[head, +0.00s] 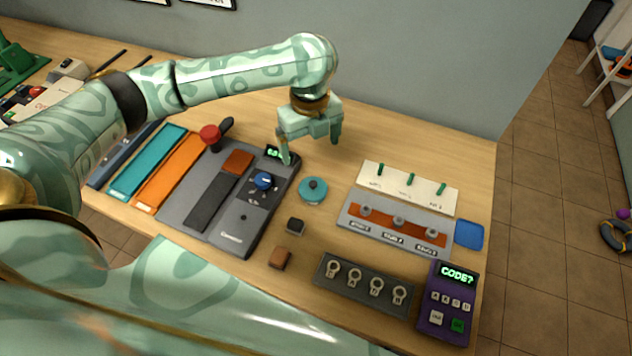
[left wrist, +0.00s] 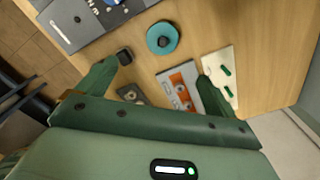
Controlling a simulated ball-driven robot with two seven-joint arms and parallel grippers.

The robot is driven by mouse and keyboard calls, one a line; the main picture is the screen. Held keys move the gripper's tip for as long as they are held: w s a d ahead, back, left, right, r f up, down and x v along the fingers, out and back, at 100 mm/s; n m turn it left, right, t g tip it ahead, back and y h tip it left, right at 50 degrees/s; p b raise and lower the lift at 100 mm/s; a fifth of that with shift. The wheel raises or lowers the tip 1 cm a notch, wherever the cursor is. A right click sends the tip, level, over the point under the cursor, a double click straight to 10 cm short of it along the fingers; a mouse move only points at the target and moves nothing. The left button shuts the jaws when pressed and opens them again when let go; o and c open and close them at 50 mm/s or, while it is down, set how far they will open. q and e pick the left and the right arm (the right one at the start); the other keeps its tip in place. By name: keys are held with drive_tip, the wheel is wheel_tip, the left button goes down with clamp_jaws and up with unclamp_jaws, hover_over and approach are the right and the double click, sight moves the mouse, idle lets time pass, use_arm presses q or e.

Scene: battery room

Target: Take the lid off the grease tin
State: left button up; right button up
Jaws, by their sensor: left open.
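The grease tin is most likely the small round teal thing (head: 313,190) in the middle of the table. Its teal lid with a dark knob is on top, and it sits flat on the wood. It also shows in the left wrist view (left wrist: 160,48), ahead of the fingers. My left gripper (head: 311,150) is open and empty, pointing down, above and a little behind the tin, apart from it. Its two fingers also show in the left wrist view (left wrist: 155,72). The tin's side is mostly hidden by its lid. My right gripper is not in view.
A grey device with a blue knob (head: 263,181) stands left of the tin. A dark block (head: 295,227) and a brown block (head: 280,258) lie in front. Bare wood lies behind the tin.

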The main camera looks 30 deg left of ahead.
use_arm(q)
drive_tip(key=b, duration=0.3)
hover_over(313, 184)
wheel_tip(313, 184, down, 9)
drive_tip(key=shift+a+r, duration=0.1)
drive_tip(key=shift+r, duration=0.1)
drive_tip(key=shift+f, duration=0.8)
wheel_tip(313, 184, down, 5)
drive_tip(key=b, duration=0.3)
drive_tip(key=shift+r, duration=0.25)
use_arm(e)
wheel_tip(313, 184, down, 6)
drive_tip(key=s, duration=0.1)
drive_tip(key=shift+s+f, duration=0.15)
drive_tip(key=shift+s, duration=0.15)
use_arm(q)
drive_tip(key=c, duration=1)
